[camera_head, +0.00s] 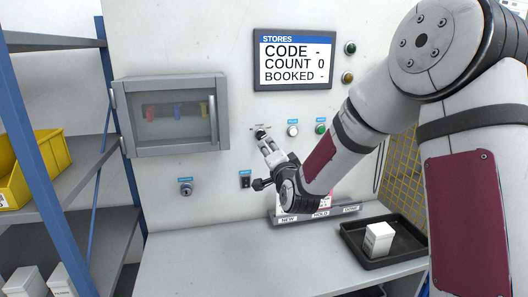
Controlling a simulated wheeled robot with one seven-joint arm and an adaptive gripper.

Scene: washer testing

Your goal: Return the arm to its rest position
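My arm reaches in from the right, bent at the elbow. My gripper (264,142) is in front of the pale wall panel, with its fingertips at or very near a dark round control (260,133) under a small label. I cannot tell whether the fingertips touch it. The fingers look close together, but they are too small to tell open from shut. Nothing is clearly seen held in them.
A glass-fronted cabinet (173,113) is left of my gripper. A display (294,60) reads COUNT 0. White (292,131) and green (320,128) buttons sit right of the gripper. A black tray (405,247) holds a white box (379,240). The worktop's (240,262) left part is clear. Blue-framed shelving (45,170) stands left.

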